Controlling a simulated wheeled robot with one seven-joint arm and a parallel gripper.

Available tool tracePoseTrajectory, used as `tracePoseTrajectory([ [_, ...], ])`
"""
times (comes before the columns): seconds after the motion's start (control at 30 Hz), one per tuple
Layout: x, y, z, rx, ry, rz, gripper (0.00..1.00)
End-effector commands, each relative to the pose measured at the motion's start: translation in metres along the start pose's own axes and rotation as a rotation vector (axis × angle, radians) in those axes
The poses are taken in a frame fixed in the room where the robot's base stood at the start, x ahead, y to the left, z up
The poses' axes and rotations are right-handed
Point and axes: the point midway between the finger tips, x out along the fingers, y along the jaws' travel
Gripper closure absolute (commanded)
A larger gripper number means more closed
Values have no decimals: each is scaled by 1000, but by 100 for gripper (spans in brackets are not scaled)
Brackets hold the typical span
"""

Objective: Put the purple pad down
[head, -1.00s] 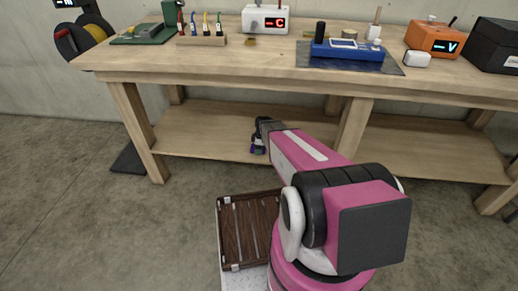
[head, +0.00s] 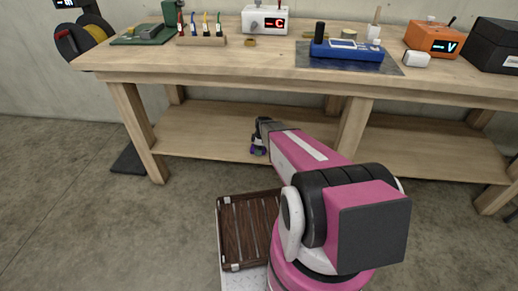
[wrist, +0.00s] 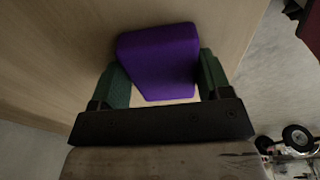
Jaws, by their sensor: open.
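The purple pad (wrist: 157,58) shows large in the wrist view, between the two green fingers of my gripper (wrist: 162,78). My gripper is open, with one finger on each side of the pad. A pale wooden surface lies behind the pad; I cannot tell exactly whether the pad rests on it. In the head view my gripper (head: 259,137) is at the front of the bench's lower shelf (head: 205,135), and only a small bit of purple shows there, the rest being hidden.
The wooden workbench (head: 240,66) stands above the shelf, its legs on either side of my gripper. On its top are a pen rack (head: 202,41), a blue device (head: 347,49) and an orange meter (head: 434,39). The shelf is bare to the left and right.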

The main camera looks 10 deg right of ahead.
Motion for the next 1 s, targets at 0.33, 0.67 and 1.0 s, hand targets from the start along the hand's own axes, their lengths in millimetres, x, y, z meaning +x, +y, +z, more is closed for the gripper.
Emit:
tracePoseTrajectory([
  [0.33,-26,-4,0,1,-2,-13,12],
  [0.67,-95,-4,0,1,-2,-9,12],
  [1.0,-125,-6,0,13,-3,-10,12],
])
